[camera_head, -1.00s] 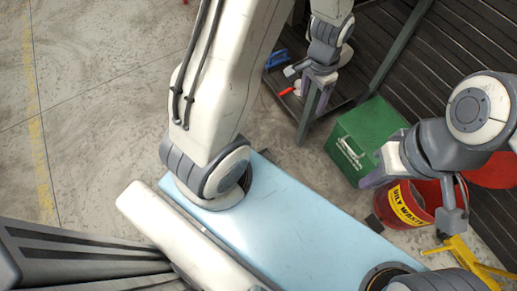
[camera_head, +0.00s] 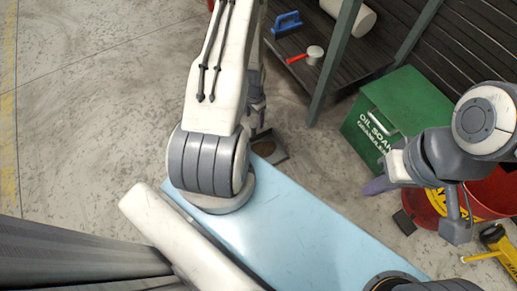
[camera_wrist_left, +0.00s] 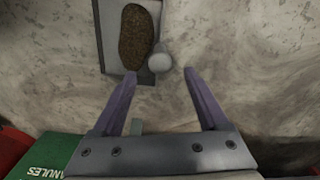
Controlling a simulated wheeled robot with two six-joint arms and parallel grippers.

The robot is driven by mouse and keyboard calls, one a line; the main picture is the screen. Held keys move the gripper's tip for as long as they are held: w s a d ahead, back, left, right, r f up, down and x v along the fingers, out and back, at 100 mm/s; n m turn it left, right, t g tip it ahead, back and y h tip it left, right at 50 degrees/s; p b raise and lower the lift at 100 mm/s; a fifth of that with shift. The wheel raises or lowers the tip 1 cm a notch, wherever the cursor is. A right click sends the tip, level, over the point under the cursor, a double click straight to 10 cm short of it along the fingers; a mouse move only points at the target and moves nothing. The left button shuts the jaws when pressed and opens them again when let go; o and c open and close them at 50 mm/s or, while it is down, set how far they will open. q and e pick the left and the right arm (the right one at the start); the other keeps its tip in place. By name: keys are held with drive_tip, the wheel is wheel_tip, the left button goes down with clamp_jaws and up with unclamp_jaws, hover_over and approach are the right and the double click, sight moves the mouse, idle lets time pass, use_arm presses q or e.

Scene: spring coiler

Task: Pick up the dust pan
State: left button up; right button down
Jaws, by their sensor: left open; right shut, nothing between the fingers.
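A flat grey pan (camera_wrist_left: 115,62) with a brown oval heap in it lies on the floor in the left wrist view; I take it for the dust pan. It shows partly in the head view (camera_head: 272,155), beyond the blue base. A pale round knob (camera_wrist_left: 160,62) stands at the pan's right side; whether it is the pan's handle I cannot tell. My left gripper (camera_wrist_left: 160,74) is open and empty, its fingertips on either side of the knob in the picture; contact cannot be told. My right gripper (camera_head: 376,187) is shut and empty beside the green box.
A green box (camera_head: 395,110) lettered OIL SOAK GRANULES and a red bin (camera_head: 495,195) stand at the right. A dark slatted shelf at the top bears a blue handled tool (camera_head: 287,22) and a red-handled tool (camera_head: 305,56). The left floor is clear.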

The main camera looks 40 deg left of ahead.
sight(255, 124)
use_arm(q)
wheel_tip(255, 124, down, 4)
drive_tip(key=shift+r+b, duration=0.1)
drive_tip(key=shift+b, duration=1.05)
drive_tip(key=f+b, duration=0.1)
drive_tip(key=b, duration=0.1)
drive_tip(key=f+b, duration=0.1)
drive_tip(key=f, duration=0.1)
drive_tip(key=f+b, duration=0.2)
drive_tip(key=shift+s+f+b, duration=0.1)
drive_tip(key=shift+s+b, duration=0.2)
drive_tip(key=shift+b, duration=0.05)
clamp_jaws()
